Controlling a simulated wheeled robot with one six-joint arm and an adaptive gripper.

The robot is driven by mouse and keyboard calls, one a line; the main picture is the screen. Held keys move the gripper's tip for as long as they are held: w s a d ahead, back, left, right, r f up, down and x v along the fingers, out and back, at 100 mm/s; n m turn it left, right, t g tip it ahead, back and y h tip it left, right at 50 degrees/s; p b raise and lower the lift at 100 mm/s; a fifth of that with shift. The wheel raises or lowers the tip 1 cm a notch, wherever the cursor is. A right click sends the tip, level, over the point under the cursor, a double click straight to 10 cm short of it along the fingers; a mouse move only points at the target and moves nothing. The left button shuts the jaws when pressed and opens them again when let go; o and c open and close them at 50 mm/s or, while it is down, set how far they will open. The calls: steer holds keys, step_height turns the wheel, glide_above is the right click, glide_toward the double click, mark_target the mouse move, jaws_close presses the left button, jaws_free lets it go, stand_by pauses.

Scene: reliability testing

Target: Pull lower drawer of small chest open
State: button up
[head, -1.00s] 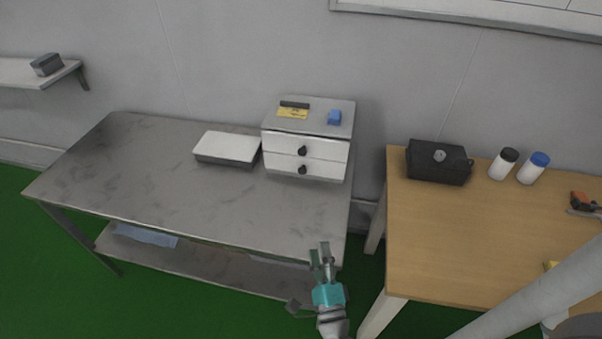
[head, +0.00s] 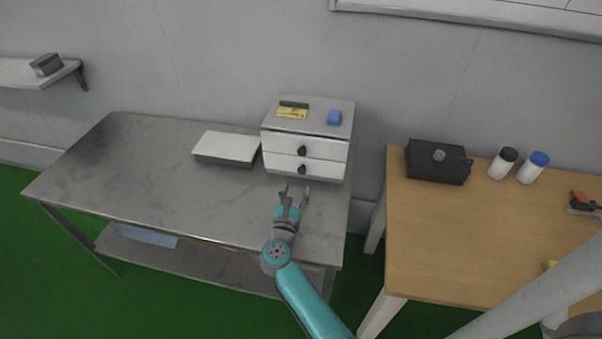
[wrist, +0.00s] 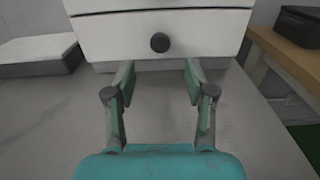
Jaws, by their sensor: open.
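The small chest (head: 346,150) stands at the right back of the grey metal table, with two white drawers and dark round knobs. The lower drawer (head: 325,171) looks shut, and its knob (head: 302,169) is at its middle. My gripper (head: 296,190) is open and empty, in front of the chest and over the table top, pointing at the lower drawer. In the wrist view the lower drawer front (wrist: 110,36) fills the top, and its knob (wrist: 160,42) shows ahead of and between the open fingers (wrist: 158,75), apart from them.
The grey table (head: 150,180) is mostly bare. A flat white-topped box (head: 228,146) stands left of the chest. A yellow label (head: 292,112) and a blue block (head: 334,117) lie on the chest. A wooden table (head: 440,240) with a black box (head: 437,163) stands right.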

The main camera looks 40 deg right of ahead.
mark_target(301, 171)
steer(key=x, duration=0.8)
steer(key=shift+d, duration=0.1)
jaws_close()
